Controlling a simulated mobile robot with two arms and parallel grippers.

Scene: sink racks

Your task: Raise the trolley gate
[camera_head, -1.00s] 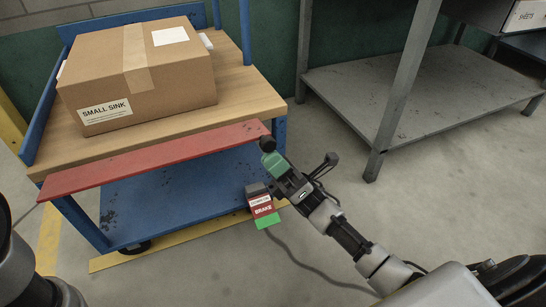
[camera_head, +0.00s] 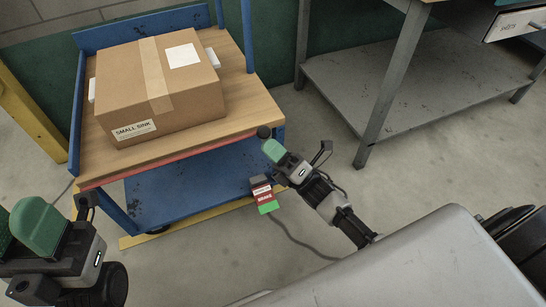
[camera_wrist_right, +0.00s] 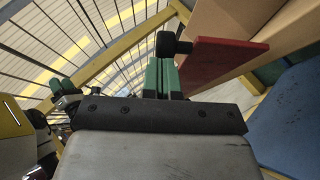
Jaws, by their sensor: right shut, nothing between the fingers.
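The trolley gate (camera_head: 170,158) is a red board along the front edge of the trolley's wooden top (camera_head: 250,105). In the head view it shows as a thin strip, nearly edge-on. A black knob (camera_head: 263,131) is at its right end. My right gripper (camera_head: 273,150) has green fingers, shut and empty, close by the knob. In the right wrist view, the fingers (camera_wrist_right: 160,75) point at the knob (camera_wrist_right: 166,44), with the red board (camera_wrist_right: 222,60) beside them; contact is unclear. My left gripper (camera_head: 20,232) is at the lower left, away from the trolley, its fingers partly cut off.
A cardboard box (camera_head: 165,95) labelled SMALL SINK stands on the trolley. A red and green BRAKE pedal (camera_head: 264,196) is low at the trolley's right front. A grey rack (camera_head: 375,90) stands to the right, with clear floor between.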

